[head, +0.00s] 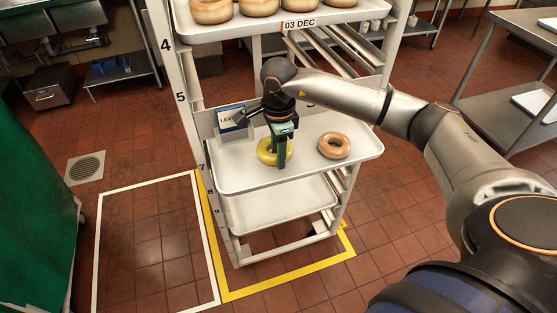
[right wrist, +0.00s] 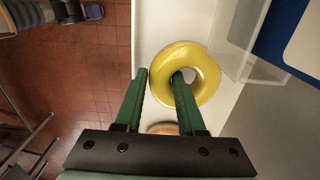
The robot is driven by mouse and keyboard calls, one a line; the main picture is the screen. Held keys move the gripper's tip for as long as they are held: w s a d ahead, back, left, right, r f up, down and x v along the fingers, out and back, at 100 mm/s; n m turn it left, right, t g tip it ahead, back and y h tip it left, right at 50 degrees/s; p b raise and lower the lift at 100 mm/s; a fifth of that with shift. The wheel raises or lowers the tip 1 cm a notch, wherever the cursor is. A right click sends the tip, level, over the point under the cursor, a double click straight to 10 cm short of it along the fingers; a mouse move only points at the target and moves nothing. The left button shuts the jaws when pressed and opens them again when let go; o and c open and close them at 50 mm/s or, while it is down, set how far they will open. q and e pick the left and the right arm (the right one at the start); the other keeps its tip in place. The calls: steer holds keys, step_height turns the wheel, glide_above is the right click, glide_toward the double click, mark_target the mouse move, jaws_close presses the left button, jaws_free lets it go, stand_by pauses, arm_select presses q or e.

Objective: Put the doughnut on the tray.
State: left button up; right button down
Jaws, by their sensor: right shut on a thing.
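My right gripper (head: 281,160) is shut on a yellow-glazed doughnut (head: 265,151), which also shows in the right wrist view (right wrist: 205,65). In that view one green finger of the right gripper (right wrist: 160,78) goes into the doughnut's hole and the other is at its outer side. The doughnut is over the left part of the white tray (head: 235,181) on the rack. I cannot tell whether it touches the tray. My left gripper is not in view.
A small sign (head: 231,118) in a holder stands at the tray's back left. An upper tray (head: 280,22) holds several doughnuts above. Another tray (head: 270,207) below looks empty. The rack post (head: 186,90) rises at the left. The tray's front middle is bare.

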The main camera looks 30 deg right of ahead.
steer(key=shift+f, duration=1.6)
steer(key=shift+f, duration=0.2)
steer(key=c, duration=0.8)
jaws_free()
steer(key=shift+r, duration=0.15)
